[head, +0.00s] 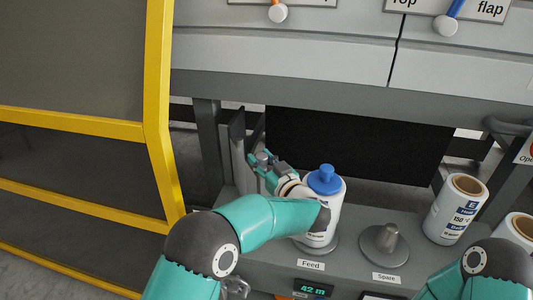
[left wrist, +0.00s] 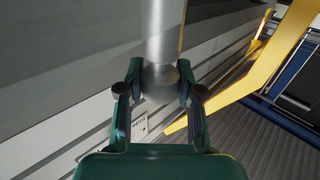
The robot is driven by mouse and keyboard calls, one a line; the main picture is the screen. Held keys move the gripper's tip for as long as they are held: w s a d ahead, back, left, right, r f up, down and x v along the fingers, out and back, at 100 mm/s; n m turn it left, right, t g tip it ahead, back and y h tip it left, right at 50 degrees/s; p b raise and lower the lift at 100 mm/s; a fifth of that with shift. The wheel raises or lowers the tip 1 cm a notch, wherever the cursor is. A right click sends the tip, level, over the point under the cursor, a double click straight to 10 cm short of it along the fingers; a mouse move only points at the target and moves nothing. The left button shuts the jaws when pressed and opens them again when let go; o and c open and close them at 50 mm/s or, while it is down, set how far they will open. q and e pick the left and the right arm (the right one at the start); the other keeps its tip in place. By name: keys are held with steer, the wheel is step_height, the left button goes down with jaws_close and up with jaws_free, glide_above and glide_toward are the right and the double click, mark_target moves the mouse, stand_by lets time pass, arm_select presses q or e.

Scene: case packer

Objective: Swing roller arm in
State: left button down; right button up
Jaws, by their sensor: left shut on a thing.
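My left gripper (head: 263,158) reaches past the left side of the Feed spindle to the machine's dark opening. In the left wrist view its two fingers (left wrist: 160,78) are closed on the rounded end of a pale grey metal bar (left wrist: 165,28), which looks like part of the roller arm. The bar runs away from the gripper to the top of that view. In the head view the hand hides most of what it holds. My right arm shows at the lower right, but its gripper is out of view.
A white roll with a blue cap (head: 327,178) stands at the Feed label, partly behind my left forearm. The Spare cone (head: 385,242) is empty. A labelled roll (head: 456,208) stands farther right. A yellow-framed guard (head: 157,110) borders the left side.

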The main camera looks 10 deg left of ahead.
arm_select(q)
steer(key=shift+d, duration=0.2)
stand_by(0.3)
steer(key=c, duration=0.7)
jaws_free()
steer(key=v, duration=0.7)
steer(key=shift+s+d, duration=0.15)
steer(key=shift+d, duration=0.15)
